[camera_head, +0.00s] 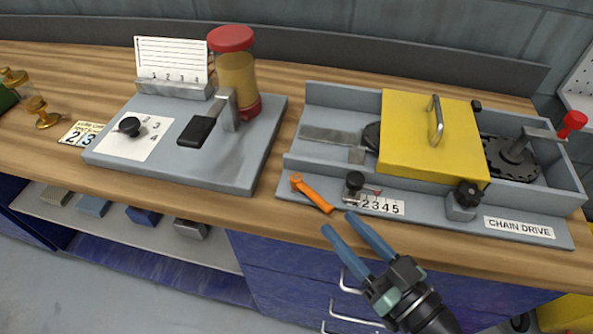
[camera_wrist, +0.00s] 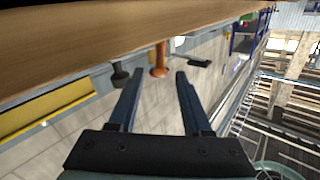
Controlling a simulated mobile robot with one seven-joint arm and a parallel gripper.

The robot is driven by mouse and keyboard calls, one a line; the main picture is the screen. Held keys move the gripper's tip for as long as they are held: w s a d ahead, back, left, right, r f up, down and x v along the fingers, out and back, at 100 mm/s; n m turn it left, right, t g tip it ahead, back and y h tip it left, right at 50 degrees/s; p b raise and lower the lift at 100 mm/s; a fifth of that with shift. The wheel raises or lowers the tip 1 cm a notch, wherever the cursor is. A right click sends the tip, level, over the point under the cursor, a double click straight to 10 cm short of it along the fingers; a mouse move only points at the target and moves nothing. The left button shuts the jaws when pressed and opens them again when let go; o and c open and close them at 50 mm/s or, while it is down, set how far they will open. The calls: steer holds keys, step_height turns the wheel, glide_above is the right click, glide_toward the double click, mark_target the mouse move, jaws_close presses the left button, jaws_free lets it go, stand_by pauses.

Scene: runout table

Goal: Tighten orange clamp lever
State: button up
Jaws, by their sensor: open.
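The orange clamp lever (camera_head: 312,194) is on the front ledge of the chain drive unit (camera_head: 300,148), left of a black knob (camera_head: 354,182) and a number strip (camera_head: 380,205). It slants down to the right, its lower end near the table's front edge. My gripper (camera_head: 347,228) is open and empty, in front of the table edge, with its blue fingertips just below and right of the lever, apart from it. In the wrist view my gripper (camera_wrist: 153,72) shows two open fingers, and an orange part, likely the lever (camera_wrist: 160,60), appears between and beyond the fingertips.
A yellow cover (camera_head: 430,135) with a handle sits on the chain drive unit. A grey plate (camera_head: 190,140) with a black-handled lever and a red-capped jar (camera_head: 236,75) stands to the left. Blue drawers (camera_head: 280,270) with handles lie below the wooden tabletop (camera_head: 275,215).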

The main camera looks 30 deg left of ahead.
mark_target(301, 181)
steer(key=p+x, duration=0.1)
steer(key=x, duration=1)
steer(key=shift+a+p, duration=0.1)
steer(key=shift+p, duration=0.2)
jaws_close()
stand_by(0.9)
